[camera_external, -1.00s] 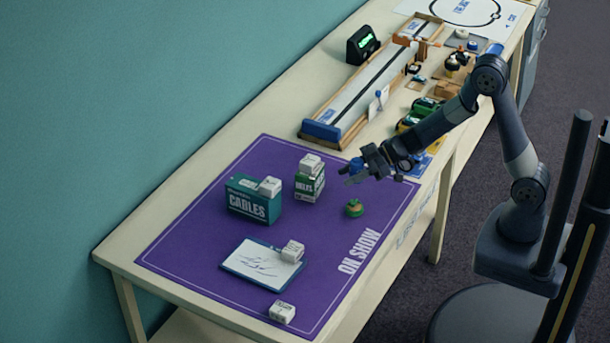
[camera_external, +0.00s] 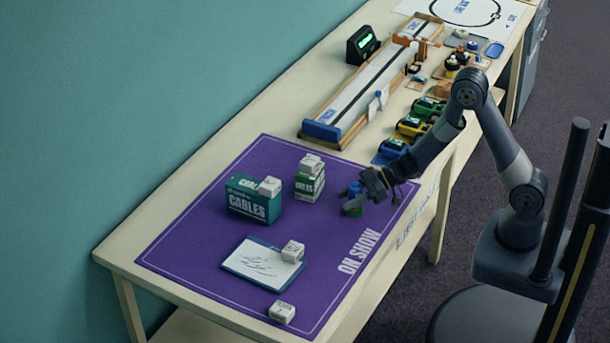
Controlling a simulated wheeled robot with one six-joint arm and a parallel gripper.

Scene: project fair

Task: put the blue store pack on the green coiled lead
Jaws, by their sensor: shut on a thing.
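My gripper (camera_external: 357,199) is low over the right part of the purple mat and is shut on the blue store pack (camera_external: 355,188). The pack is small and blue, partly covered by the fingers. The green coiled lead (camera_external: 352,211) lies on the mat directly below, mostly hidden by the gripper. The pack is at or just above the lead; I cannot tell whether they touch.
The purple mat (camera_external: 200,250) also bears a green cables box (camera_external: 252,205), a smaller green-and-white box (camera_external: 308,187), a clipboard (camera_external: 250,262) and small white boxes, one at the front (camera_external: 282,312). Toy cars (camera_external: 412,127) and a long track (camera_external: 350,105) lie behind.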

